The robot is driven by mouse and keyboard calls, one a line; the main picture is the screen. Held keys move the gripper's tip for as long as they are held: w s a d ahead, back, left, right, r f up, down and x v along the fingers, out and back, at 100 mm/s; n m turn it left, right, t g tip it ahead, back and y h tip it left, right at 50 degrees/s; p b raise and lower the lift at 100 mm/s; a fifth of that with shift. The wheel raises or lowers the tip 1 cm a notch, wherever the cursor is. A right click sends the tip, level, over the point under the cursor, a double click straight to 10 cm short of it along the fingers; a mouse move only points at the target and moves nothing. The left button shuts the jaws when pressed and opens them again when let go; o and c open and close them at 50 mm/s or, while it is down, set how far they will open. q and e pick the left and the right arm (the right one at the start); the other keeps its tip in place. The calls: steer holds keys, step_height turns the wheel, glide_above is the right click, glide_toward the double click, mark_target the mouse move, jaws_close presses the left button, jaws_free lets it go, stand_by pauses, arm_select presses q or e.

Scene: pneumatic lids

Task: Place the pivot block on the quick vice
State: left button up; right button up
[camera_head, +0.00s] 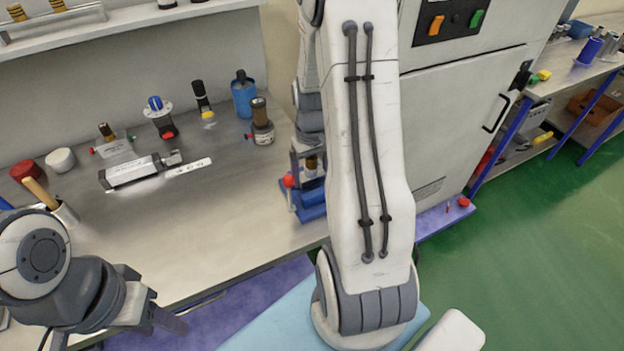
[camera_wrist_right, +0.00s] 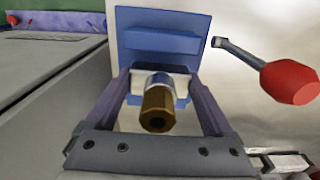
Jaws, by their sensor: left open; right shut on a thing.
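The quick vice (camera_head: 311,209) is blue, with a red-knobbed lever, and stands at the right end of the workbench. In the right wrist view the blue vice (camera_wrist_right: 162,42) lies straight beyond my fingers, its red knob to the right. My right gripper (camera_wrist_right: 158,84) is shut on a part with a brown top, silver collar and pale base, which I take as the pivot block (camera_wrist_right: 158,108). The block is lined up over the vice; I cannot tell whether they touch. My right arm partly hides both in the head view. My left gripper (camera_head: 168,318) is open and empty in front of the bench.
The bench middle is clear. A machine cabinet (camera_head: 455,110) stands right.

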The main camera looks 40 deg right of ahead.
mark_target(312, 182)
steer(key=shift+s+f, duration=0.1)
steer(key=shift+f, duration=1.4)
steer(key=shift+f, duration=0.2)
steer(key=o, duration=1.3)
steer(key=shift+c, duration=0.2)
steer(key=shift+r, duration=0.15)
